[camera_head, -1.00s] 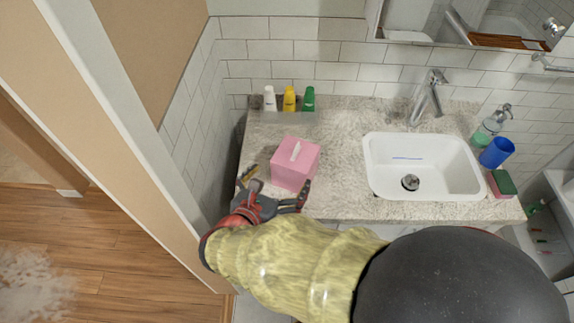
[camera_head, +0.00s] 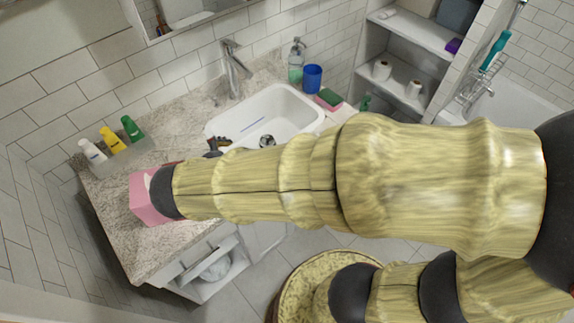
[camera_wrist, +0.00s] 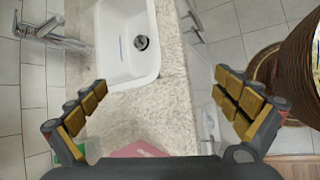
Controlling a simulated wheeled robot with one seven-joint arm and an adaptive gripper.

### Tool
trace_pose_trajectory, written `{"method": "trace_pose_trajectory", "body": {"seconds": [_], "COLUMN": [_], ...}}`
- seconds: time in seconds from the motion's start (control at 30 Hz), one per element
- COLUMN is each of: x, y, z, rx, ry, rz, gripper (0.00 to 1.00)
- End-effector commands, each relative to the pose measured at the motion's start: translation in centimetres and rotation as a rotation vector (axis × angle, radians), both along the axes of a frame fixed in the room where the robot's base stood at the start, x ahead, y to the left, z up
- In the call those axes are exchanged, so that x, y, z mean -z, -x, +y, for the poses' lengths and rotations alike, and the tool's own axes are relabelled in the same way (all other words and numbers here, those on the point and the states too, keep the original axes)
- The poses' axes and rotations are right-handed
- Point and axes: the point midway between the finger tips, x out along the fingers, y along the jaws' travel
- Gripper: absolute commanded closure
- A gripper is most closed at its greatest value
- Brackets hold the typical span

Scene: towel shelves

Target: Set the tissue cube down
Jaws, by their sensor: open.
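The pink tissue cube (camera_head: 145,203) rests on the speckled stone counter (camera_head: 185,238), near its left end. My forearm covers its right side in the head view. In the wrist view only a pink strip of the tissue cube (camera_wrist: 138,149) shows at the bottom edge, by the gripper's palm. My gripper (camera_wrist: 160,80) is open, its two fingers wide apart, with bare counter and the sink edge between them. In the head view my arm hides most of the gripper; one fingertip shows by the sink's left edge.
The white sink (camera_head: 285,108) and its tap (camera_head: 235,70) are to the right of the cube. Several small bottles (camera_head: 112,140) stand at the back left. A blue cup (camera_head: 312,77), soap dispenser (camera_head: 296,62) and sponge (camera_head: 328,97) are past the sink. Shelves (camera_head: 410,70) stand further right.

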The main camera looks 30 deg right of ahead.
Motion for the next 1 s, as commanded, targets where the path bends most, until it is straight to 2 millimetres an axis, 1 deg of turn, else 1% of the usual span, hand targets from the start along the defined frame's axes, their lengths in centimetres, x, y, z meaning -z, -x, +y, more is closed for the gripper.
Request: {"method": "trace_pose_trajectory", "body": {"seconds": [0.03,0.1,0.2,0.33,0.4,0.5,0.6,0.7,0.8,1.0], "x": [-0.7,-1.2,-2.1,-3.5,-4.4,-5.6,-6.6,-7.3,-7.5,-7.5], "y": [0.9,2.3,4.4,6.7,7.7,8.8,9.3,9.6,9.7,9.7], "z": [-2.0,-4.0,-6.0,-7.6,-8.0,-8.3,-8.4,-8.4,-8.3,-8.3], "rx": [0.119,0.28,0.504,0.782,0.917,1.072,1.18,1.24,1.265,1.267], "ry": [-0.089,-0.217,-0.402,-0.643,-0.767,-0.921,-1.035,-1.105,-1.132,-1.134], "rz": [-0.016,-0.038,-0.082,-0.159,-0.205,-0.268,-0.316,-0.347,-0.356,-0.356], "gripper": [0.0,0.0,0.0,0.0,0.0,0.0,0.0,0.0,0.0,0.0]}}
